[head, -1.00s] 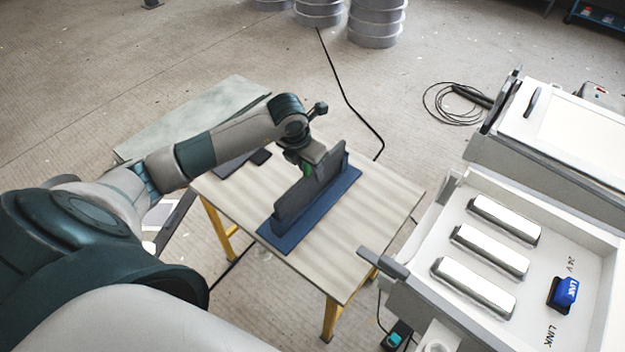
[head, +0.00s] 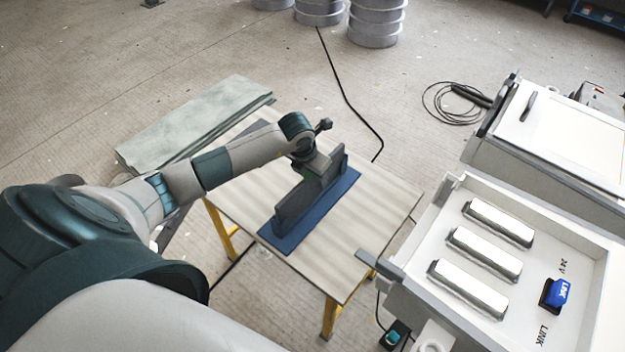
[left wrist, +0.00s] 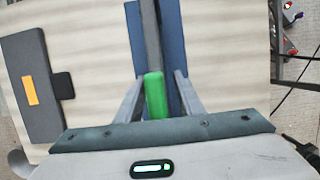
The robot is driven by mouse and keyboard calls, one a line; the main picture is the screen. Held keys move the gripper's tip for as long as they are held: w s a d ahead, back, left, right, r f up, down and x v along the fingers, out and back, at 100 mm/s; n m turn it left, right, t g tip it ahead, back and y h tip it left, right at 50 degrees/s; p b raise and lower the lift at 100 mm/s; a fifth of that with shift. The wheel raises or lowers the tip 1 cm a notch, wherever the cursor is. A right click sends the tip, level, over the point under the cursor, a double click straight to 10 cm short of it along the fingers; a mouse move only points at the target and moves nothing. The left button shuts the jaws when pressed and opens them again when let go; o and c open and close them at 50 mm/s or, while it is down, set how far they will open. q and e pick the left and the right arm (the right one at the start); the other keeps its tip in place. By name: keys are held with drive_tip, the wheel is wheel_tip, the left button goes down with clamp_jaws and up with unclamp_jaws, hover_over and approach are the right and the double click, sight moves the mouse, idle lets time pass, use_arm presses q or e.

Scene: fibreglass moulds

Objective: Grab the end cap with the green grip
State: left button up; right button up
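The end cap (head: 293,207) is a long dark grey piece standing on edge on a blue mat (head: 287,241) on the table. Its green grip (left wrist: 155,96) shows in the left wrist view between the fingers of my left gripper (left wrist: 160,78). The fingers are apart, one on each side of the green grip, with a gap visible on the right. In the head view my left gripper (head: 311,172) is down at the end cap's upper edge and hides most of the green grip. My right gripper is in neither view.
A dark flat piece with an orange label (left wrist: 31,91) lies on the wooden table (head: 352,240), left of the mat in the left wrist view. A white open case (head: 530,190) with metal bars and a blue LINK part stands at the right. The table's right side is clear.

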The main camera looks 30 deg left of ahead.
use_arm(q)
drive_tip(key=shift+c, duration=0.6)
clamp_jaws()
drive_tip(key=shift+r, duration=0.1)
wheel_tip(320, 180, up, 8)
drive_tip(key=b, duration=0.3)
drive_tip(key=shift+r, duration=0.95)
